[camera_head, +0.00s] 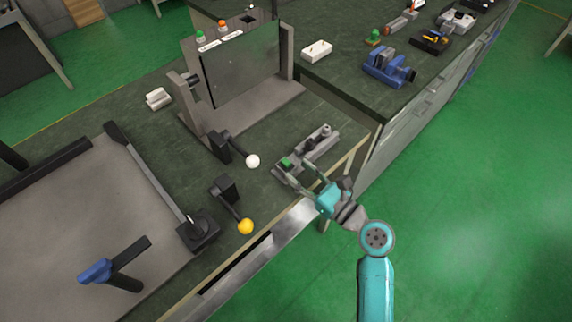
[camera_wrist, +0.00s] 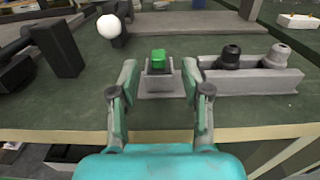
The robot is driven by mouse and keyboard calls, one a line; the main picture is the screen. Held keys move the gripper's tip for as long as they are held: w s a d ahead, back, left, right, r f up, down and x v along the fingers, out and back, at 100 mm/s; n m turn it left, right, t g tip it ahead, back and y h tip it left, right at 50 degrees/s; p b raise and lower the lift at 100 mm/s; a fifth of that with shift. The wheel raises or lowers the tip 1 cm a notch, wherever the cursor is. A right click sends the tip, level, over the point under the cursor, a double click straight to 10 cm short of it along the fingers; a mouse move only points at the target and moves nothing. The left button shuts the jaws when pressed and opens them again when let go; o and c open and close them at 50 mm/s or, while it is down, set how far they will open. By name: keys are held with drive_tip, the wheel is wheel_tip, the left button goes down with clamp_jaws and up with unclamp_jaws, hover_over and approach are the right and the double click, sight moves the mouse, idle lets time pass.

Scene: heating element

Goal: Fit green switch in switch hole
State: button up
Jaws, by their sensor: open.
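In the wrist view the green switch (camera_wrist: 159,59) is centred ahead of my gripper (camera_wrist: 160,76). My gripper (camera_head: 296,172) is open and empty, its two fingers spread to the left and right of the holder. I cannot tell whether either finger touches it. The upright panel (camera_head: 240,65) has a green and an orange part along its top edge. I cannot make out the switch hole.
The grey rack (camera_wrist: 250,80) holds two round dark and grey parts right of the switch. A white-knobbed lever (camera_head: 252,161) and a yellow-knobbed lever (camera_head: 245,226) stand to the left. A white box (camera_head: 316,50) and a blue fixture (camera_head: 388,68) are on the far bench.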

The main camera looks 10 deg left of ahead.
sight(290, 165)
drive_tip(key=shift+x, duration=2.65)
clamp_jaws()
